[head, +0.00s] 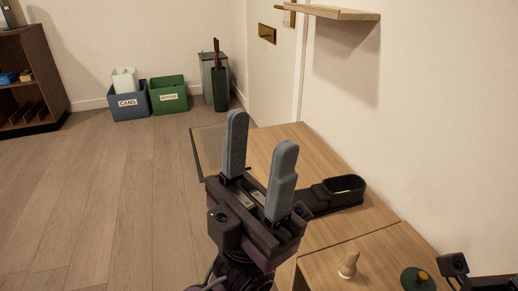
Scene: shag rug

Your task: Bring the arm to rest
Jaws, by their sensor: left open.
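My left gripper (262,130) stands in the middle of the head view, with its two grey fingers pointing up and spread apart. It is open, and nothing shows between the fingers. It hides part of the wooden table (378,219) behind it. A dark part of my right arm's end (455,266) shows at the bottom right corner, mostly cut off by the frame. Its fingers cannot be made out.
A black open-ringed holder (345,184) is on the table beside my left gripper. A small wooden peg-like piece (348,265) and a round green item (416,279) are nearer. A shelf (335,12) juts from the wall. Blue (128,104) and green (169,97) bins stand far off; the left floor is clear.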

